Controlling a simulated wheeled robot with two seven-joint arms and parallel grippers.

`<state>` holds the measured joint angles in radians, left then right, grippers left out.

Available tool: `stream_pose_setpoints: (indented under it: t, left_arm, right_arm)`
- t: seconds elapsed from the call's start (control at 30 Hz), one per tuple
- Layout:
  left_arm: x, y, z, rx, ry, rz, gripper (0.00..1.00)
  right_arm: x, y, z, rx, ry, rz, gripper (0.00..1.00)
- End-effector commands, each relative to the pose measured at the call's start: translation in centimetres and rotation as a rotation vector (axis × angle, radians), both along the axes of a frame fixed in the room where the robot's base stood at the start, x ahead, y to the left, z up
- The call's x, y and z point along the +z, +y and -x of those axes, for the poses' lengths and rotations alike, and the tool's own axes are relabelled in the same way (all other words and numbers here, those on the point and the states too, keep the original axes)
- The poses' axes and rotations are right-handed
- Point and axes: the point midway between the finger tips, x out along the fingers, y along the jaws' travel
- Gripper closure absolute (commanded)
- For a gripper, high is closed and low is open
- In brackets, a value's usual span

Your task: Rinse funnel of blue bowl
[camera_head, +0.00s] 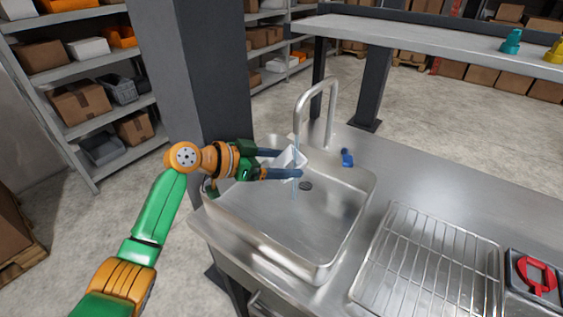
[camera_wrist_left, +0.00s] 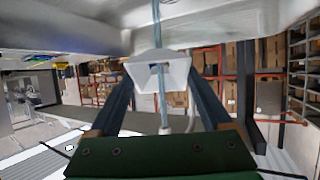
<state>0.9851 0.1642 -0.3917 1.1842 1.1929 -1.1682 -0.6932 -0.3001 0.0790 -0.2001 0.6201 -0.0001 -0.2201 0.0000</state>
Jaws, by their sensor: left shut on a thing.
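A white funnel (camera_head: 287,157) is held over the sink (camera_head: 262,233), under the curved metal tap (camera_head: 330,105). My left gripper (camera_head: 290,164) is shut on the funnel, one finger on each side. In the left wrist view, the funnel (camera_wrist_left: 144,74) sits between the fingertips, with a dark opening in its middle. A thin bluish stream of water (camera_head: 295,192) runs at the funnel and down into the sink. The stream (camera_wrist_left: 156,18) also crosses the funnel in the left wrist view. I see no blue bowl that I can make out. My right gripper is not in view.
A small blue handle (camera_head: 347,158) stands on the counter beside the tap. A wire rack (camera_head: 430,262) lies right of the sink, next to a dark box with a red piece (camera_head: 537,274). Teal (camera_head: 511,42) and yellow (camera_head: 555,52) items stand on the back shelf. A dark pillar rises behind my left arm.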

Motion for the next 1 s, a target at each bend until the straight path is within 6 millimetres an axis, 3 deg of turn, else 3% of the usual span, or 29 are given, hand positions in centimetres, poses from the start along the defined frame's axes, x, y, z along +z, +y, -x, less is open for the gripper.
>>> stream_pose_setpoints:
  t: [0.27,0.6,1.0]
  left_arm:
    - [0.1,0.1,0.1,0.0,0.0,0.0,0.76]
    - [1.2,2.8,3.9,0.0,-0.001,-0.002,0.76]
    - [1.5,5.3,7.3,0.0,0.001,0.0,0.76]
  right_arm:
    - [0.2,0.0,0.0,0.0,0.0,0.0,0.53]
    - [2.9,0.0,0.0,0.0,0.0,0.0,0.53]
    - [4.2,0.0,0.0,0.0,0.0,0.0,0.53]
